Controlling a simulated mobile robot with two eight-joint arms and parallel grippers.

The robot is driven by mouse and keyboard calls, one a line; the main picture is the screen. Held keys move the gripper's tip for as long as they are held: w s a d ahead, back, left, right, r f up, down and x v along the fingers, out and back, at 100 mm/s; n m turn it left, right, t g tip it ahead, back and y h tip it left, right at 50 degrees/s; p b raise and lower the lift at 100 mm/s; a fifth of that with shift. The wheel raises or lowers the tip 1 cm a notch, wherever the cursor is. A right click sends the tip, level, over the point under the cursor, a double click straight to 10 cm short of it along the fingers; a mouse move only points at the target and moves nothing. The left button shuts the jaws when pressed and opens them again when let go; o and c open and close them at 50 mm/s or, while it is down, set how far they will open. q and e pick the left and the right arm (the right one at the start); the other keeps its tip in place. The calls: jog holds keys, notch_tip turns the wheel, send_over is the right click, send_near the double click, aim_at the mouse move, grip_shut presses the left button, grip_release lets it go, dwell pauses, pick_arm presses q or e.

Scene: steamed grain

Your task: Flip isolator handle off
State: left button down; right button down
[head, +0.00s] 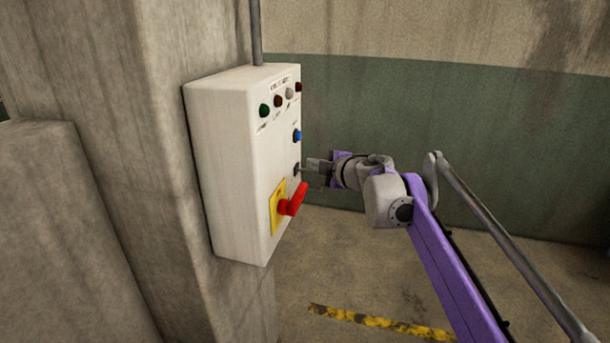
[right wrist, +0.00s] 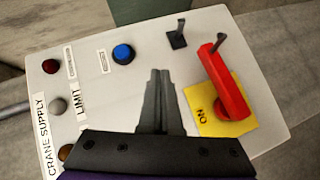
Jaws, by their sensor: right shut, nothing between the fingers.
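The red isolator handle (head: 297,198) sticks out from a yellow plate (head: 275,212) low on the front of a white control box (head: 228,160). In the right wrist view the red handle (right wrist: 226,84) lies across the yellow plate (right wrist: 243,122), with the word ON readable beside it. My right gripper (head: 308,164) is shut and empty, close to the box front and just above the handle in the head view. In the right wrist view its fingertips (right wrist: 160,76) lie left of the handle, apart from it. My left gripper is out of view.
A blue button (right wrist: 123,54) and a small black switch (right wrist: 178,39) sit near the handle. Several round lamps line the box top. The box hangs on a concrete pillar (head: 110,90). The floor to the right is open, with a yellow-black stripe (head: 375,321).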

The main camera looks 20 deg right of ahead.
jog(key=s+d+r, duration=0.3)
jog(key=d+r, duration=0.1)
jog(key=shift+s+r, duration=0.2)
jog(key=shift+r, duration=0.2)
